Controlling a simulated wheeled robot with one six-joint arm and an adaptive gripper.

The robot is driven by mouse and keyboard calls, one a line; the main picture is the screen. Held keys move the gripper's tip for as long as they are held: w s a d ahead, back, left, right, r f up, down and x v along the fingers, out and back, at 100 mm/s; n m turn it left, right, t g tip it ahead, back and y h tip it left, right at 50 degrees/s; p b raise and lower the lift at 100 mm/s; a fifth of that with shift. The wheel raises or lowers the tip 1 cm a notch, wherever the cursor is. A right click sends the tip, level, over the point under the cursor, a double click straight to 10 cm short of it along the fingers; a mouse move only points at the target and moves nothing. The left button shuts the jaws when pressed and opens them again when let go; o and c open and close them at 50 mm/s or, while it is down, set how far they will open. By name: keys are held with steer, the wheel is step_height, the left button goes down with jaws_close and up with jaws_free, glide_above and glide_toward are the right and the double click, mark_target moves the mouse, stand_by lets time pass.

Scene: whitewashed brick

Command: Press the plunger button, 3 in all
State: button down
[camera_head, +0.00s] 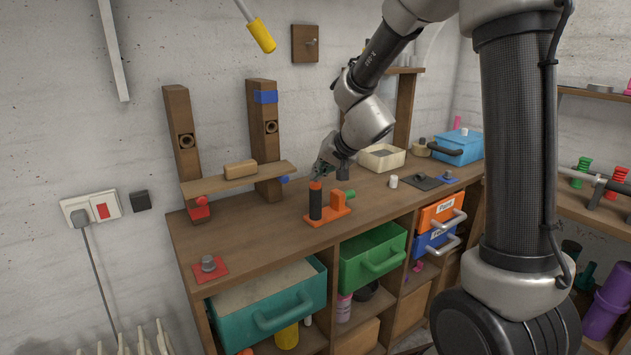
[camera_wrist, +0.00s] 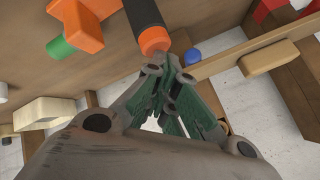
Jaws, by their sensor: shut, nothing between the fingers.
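An orange device (camera_head: 327,212) stands on the wooden workbench. It has an upright black post with an orange cap (camera_head: 315,185), which looks like the plunger button, and a green knob (camera_head: 349,194) at its right. In the wrist view the orange cap (camera_wrist: 154,40) lies just beyond the fingertips, with the green knob (camera_wrist: 60,47) to the left. My gripper (camera_head: 319,174) is shut and empty, pointing down right above the cap. The closed fingertips (camera_wrist: 165,62) also show in the wrist view. I cannot tell whether they touch the cap.
A wooden shelf rack (camera_head: 238,178) with two posts stands left of the device. A red plate with a grey knob (camera_head: 209,264) lies front left. A cream tray (camera_head: 382,157) and a blue bin (camera_head: 457,147) stand at the back right. Open drawers (camera_head: 268,305) protrude below the bench.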

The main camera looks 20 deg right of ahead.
mark_target(318, 182)
steer(key=shift+r, duration=0.95)
steer(key=shift+r, duration=0.1)
step_height(318, 182, up, 5)
steer(key=shift+f, duration=0.1)
stand_by(0.5)
steer(key=shift+s+a+f, duration=0.15)
steer(key=shift+s+f, duration=0.05)
steer(key=shift+s, duration=0.05)
steer(key=s+d+n+g+h, duration=0.1)
steer(key=s+d, duration=0.3)
steer(key=s, duration=0.7)
steer(key=s+d+r+n+g+h, duration=0.1)
steer(key=s+d, duration=0.4)
steer(key=s, duration=0.6)
steer(key=s+d+n+g+h, duration=0.1)
steer(key=s+d, duration=0.4)
steer(key=s, duration=0.7)
steer(key=shift+r+n+g+h, duration=0.3)
steer(key=shift+n+g+h, duration=0.1)
steer(key=shift+n+g, duration=0.2)
